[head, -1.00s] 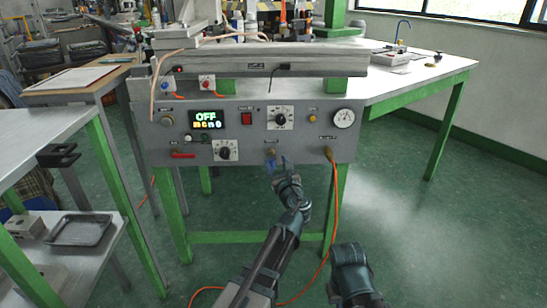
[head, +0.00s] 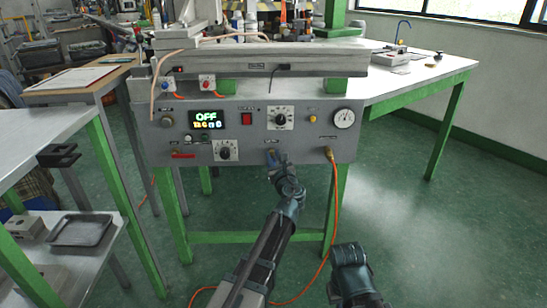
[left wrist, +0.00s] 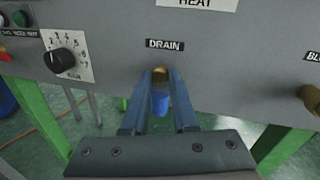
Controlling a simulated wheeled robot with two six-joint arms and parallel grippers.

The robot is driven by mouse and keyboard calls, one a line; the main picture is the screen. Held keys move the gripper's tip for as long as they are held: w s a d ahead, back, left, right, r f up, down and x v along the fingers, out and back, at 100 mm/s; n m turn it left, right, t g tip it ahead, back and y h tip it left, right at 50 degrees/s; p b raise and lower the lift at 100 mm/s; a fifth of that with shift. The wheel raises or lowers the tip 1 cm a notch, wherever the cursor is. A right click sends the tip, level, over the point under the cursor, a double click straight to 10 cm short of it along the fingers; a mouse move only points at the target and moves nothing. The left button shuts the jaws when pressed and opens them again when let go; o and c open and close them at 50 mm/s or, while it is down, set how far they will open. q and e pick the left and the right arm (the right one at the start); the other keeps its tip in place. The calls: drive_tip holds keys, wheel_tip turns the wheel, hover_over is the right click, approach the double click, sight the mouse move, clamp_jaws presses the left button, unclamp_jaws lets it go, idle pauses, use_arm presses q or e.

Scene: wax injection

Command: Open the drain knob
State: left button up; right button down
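The drain knob (left wrist: 160,98) is a blue handle with a brass fitting, under the DRAIN label (left wrist: 165,44) on the grey machine panel. In the head view the knob (head: 270,153) sits low on the panel's front, partly covered by my left gripper. My left gripper (left wrist: 161,84) reaches up to the panel with one blue finger on each side of the knob. Its fingers stand apart; whether they touch the knob is hard to tell. My right arm (head: 350,270) shows at the lower middle right; its fingertips are not visible.
The panel has a display reading OFF (head: 208,119), a black dial (head: 225,151), a red switch (head: 246,119) and a gauge (head: 344,118). An orange hose (head: 335,200) hangs to the right of my left arm. A metal shelf table (head: 45,130) stands left.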

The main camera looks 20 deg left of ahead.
use_arm(q)
clamp_jaws()
drive_tip(key=n+p, duration=0.1)
drive_tip(key=n, duration=0.2)
drive_tip(key=shift+r+g+p, duration=0.2)
drive_tip(key=shift+g+p, duration=0.1)
drive_tip(key=shift+p, duration=0.1)
drive_tip(key=n+p, duration=0.1)
drive_tip(key=n, duration=0.1)
drive_tip(key=n+h+p, duration=0.1)
drive_tip(key=n, duration=0.2)
drive_tip(key=shift+s+a+r+h, duration=0.1)
drive_tip(key=shift+a+h, duration=0.05)
drive_tip(key=shift+h, duration=0.15)
drive_tip(key=n+h+p, duration=0.1)
drive_tip(key=n, duration=0.2)
drive_tip(key=shift+a+n+g, duration=0.1)
drive_tip(key=shift+n+g, duration=0.2)
drive_tip(key=shift+n, duration=0.1)
drive_tip(key=shift+n+h, duration=0.8)
drive_tip(key=shift+n, duration=1)
